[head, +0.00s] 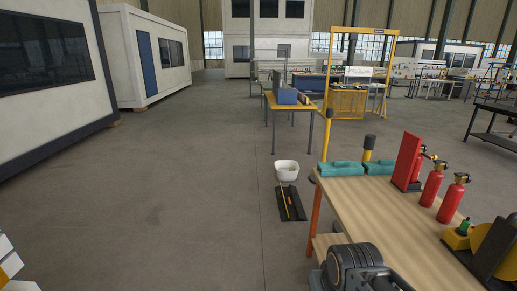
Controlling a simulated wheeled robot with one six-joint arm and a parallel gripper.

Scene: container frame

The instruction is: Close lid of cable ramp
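The cable ramp (283,211) appears to be the long dark piece lying on the grey floor, left of the wooden workbench. Thin yellow and orange strips run lengthwise along it. It is too small and far away to tell which part is the lid or how far the lid stands open. My gripper cannot be made out in the head view.
A white tub (286,171) stands just behind the ramp. The wooden workbench (385,222) is close on the right, bearing red extinguishers (433,186) and teal cases (340,169). A yellow-topped table (290,105) stands farther back. The floor left of the ramp is clear.

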